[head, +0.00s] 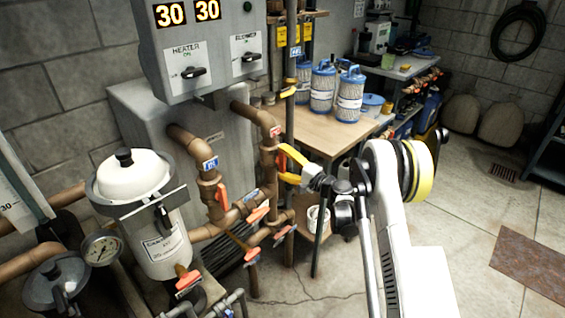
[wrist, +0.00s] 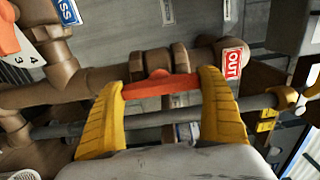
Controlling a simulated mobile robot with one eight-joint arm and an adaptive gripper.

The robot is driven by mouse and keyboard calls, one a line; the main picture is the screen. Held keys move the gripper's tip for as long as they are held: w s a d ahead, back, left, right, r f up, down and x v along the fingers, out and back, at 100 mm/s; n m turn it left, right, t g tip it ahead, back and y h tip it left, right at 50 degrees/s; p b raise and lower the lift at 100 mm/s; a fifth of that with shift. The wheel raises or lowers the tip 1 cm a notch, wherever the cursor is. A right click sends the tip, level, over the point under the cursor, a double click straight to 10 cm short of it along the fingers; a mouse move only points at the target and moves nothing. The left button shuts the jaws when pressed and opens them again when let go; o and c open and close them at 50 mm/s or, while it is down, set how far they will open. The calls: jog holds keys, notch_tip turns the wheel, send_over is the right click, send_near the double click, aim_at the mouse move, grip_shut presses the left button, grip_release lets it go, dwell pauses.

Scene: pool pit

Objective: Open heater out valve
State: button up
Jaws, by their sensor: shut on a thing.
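The heater out valve has an orange-red handle (wrist: 160,86) on a brown pipe (wrist: 151,64), next to a red OUT label (wrist: 232,63). In the head view the same red label (head: 275,131) sits on the pipe just above my gripper (head: 282,163). My gripper (wrist: 163,90) has its two yellow fingers at the two ends of the handle, and is shut on it. In the wrist view the handle lies across the picture, crosswise to the pipe's stub. The fingers hide the handle's ends. In the head view the handle is mostly hidden.
The grey heater panel (head: 194,48) hangs above the pipes. Other orange valve handles (head: 221,194) and a blue-labelled pipe (head: 210,163) stand close on the left. A thin vertical pipe (head: 290,110) and a wooden table (head: 325,128) with blue-capped filters are behind.

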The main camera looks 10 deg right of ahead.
dwell(0.4)
jog(key=o, duration=1)
jog(key=shift+c, duration=0.2)
jog(key=shift+s, duration=0.1)
jog(key=v, duration=1.2)
